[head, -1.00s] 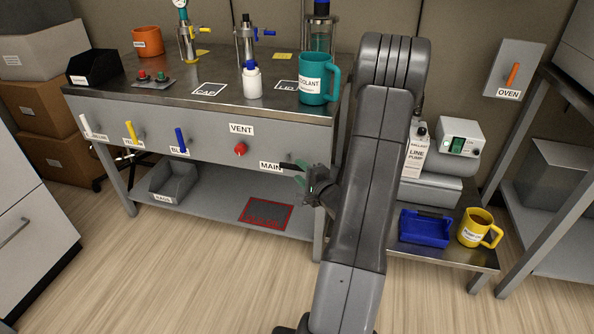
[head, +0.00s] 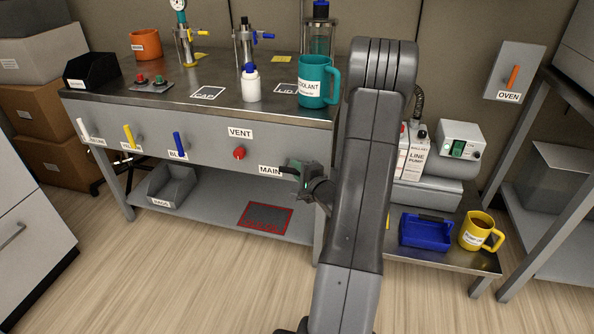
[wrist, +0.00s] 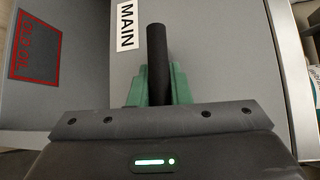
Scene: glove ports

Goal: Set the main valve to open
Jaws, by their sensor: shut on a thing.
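The main valve's black lever (wrist: 157,50) lies between the green-padded fingers of my gripper (wrist: 157,88) in the wrist view. My gripper is shut on it. In the head view my gripper (head: 290,172) is at the right end of the bench's front panel, beside the MAIN label (head: 270,170), and it hides most of the lever. The MAIN label also shows in the wrist view (wrist: 125,24), beside the lever. The valve's pivot is hidden, and I cannot tell its exact setting.
A red VENT knob (head: 239,153) is left of the gripper. Yellow (head: 129,137) and blue (head: 179,144) levers are further left. A teal coolant mug (head: 318,84) stands on the bench top above. A blue tray (head: 425,231) is on the low right table.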

